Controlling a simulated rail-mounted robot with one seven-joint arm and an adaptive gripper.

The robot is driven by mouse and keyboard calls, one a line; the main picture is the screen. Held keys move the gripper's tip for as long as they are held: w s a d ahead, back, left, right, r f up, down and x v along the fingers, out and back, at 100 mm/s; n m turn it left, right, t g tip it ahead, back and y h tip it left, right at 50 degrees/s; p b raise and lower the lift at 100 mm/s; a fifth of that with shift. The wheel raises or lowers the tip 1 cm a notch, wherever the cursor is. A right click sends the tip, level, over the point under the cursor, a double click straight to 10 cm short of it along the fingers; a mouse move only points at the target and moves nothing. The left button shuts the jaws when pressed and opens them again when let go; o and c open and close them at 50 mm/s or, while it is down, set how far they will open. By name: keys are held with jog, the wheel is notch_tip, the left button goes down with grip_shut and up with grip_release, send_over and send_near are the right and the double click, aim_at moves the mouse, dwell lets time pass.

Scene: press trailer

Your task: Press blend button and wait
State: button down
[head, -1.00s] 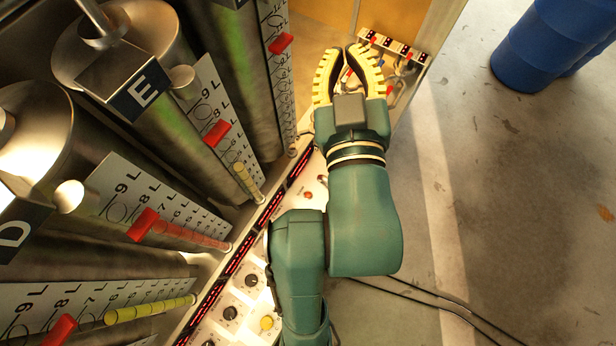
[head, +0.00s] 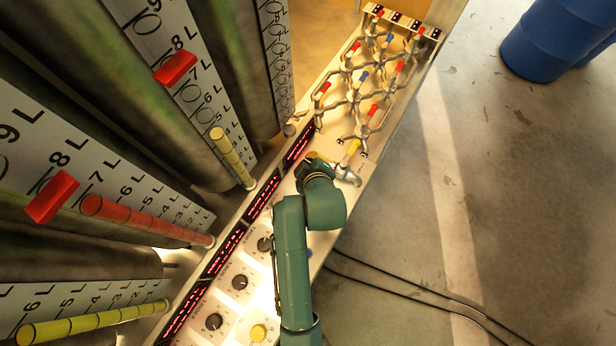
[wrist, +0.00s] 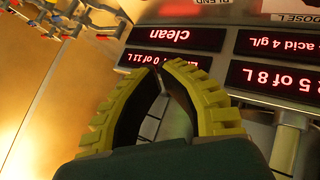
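My gripper (wrist: 161,72) shows large in the wrist view, its two yellow ribbed fingers curving together with the tips nearly touching and nothing between them. In the head view my gripper (head: 314,158) is mostly hidden behind my wrist, low over the control panel near the displays. An upside-down BLEND label (wrist: 208,19) shows at the top of the wrist view, beyond the fingertips. I cannot tell whether the fingers touch the panel.
Red-lit displays (head: 225,248) run along the panel, one reading "clean". Knobs (head: 240,282) and a yellow button (head: 258,333) lie nearer. Pipes with coloured valve handles (head: 363,76) stand beyond my gripper. Gauged cylinders fill the left. A blue barrel (head: 553,40) stands on open floor at right.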

notch_tip(320, 180, down, 7)
jog(key=b, duration=0.7)
jog(key=shift+f, duration=0.85)
jog(key=shift+f, duration=0.1)
dwell(0.4)
jog(key=shift+f, duration=0.3)
jog(key=shift+f+b, duration=0.4)
jog(key=shift+f, duration=0.05)
dwell(0.7)
jog(key=shift+r+p, duration=0.8)
jog(key=shift+p, duration=0.15)
jog(key=shift+r, duration=0.1)
